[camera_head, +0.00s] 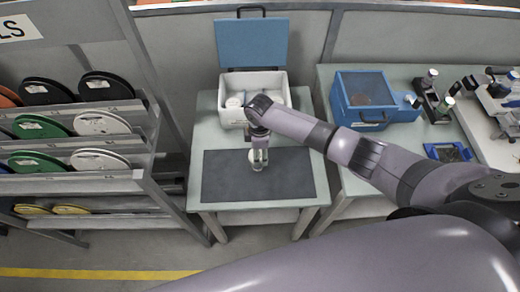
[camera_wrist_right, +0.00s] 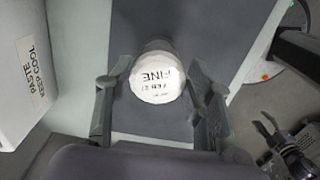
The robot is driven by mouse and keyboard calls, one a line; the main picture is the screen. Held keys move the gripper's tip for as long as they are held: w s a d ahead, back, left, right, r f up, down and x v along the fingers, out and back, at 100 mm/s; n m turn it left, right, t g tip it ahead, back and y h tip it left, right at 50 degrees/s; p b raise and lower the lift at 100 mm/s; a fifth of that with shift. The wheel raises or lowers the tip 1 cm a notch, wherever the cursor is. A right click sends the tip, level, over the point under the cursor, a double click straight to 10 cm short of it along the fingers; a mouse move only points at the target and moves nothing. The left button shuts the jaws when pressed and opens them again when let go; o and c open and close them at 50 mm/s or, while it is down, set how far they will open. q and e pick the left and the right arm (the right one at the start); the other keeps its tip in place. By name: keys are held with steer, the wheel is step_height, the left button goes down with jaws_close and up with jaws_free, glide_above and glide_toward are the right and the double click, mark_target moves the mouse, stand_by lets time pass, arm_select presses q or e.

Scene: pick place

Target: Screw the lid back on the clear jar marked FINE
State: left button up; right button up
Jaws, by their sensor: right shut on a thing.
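A white lid (camera_wrist_right: 158,80) with the printed word FINE and a date shows between the fingers of my right gripper (camera_wrist_right: 160,92) in the wrist view. The gripper is shut on the lid from both sides. A grey, see-through-looking jar body (camera_wrist_right: 158,45) shows partly behind the lid; whether the lid is seated on it, I cannot tell. In the head view, my right gripper (camera_head: 258,160) points down over the dark mat (camera_head: 295,180), with a small whitish part of the jar or lid by its fingertips.
A white box (camera_head: 282,78) with a raised blue lid (camera_head: 252,42) stands behind the mat and holds white-topped things. Its side (camera_wrist_right: 30,75) reads PASTE KEEP COOL. A blue case (camera_head: 374,85) sits on the right table. A spool rack (camera_head: 120,175) stands left. The mat's sides are clear.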

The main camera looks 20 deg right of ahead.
steer(key=shift+s+r+m+p, duration=0.1)
steer(key=shift+m+p, duration=0.55)
steer(key=shift+m, duration=0.55)
steer(key=shift+a+m+p, duration=0.1)
steer(key=shift+m+p, duration=0.4)
steer(key=shift+m, duration=0.2)
steer(key=shift+s+m+p, duration=0.1)
steer(key=shift+m+p, duration=0.4)
steer(key=shift+m, duration=1)
